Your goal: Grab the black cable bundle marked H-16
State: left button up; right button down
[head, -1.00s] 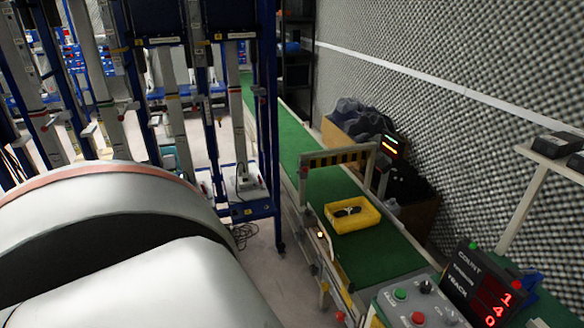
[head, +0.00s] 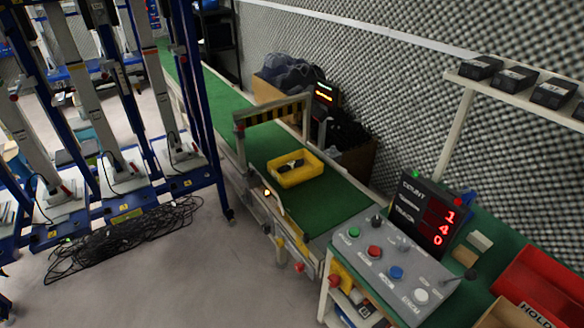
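A loose tangle of black cables (head: 120,240) lies on the floor at the left, by the blue racks. Neither of my grippers is in the head view.
A striped gate (head: 272,112) spans the belt behind the tray. Blue racks (head: 185,100) stand left. Grey floor (head: 215,275) between is clear.

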aim_at(292, 164)
jog(key=i+j+z, duration=0.2)
jog(key=z, duration=0.3)
jog(key=i+j+z, duration=0.1)
jog(key=j+z, duration=0.45)
jog(key=j, duration=0.35)
jog(key=i+j+z, duration=0.15)
jog(key=j, duration=0.35)
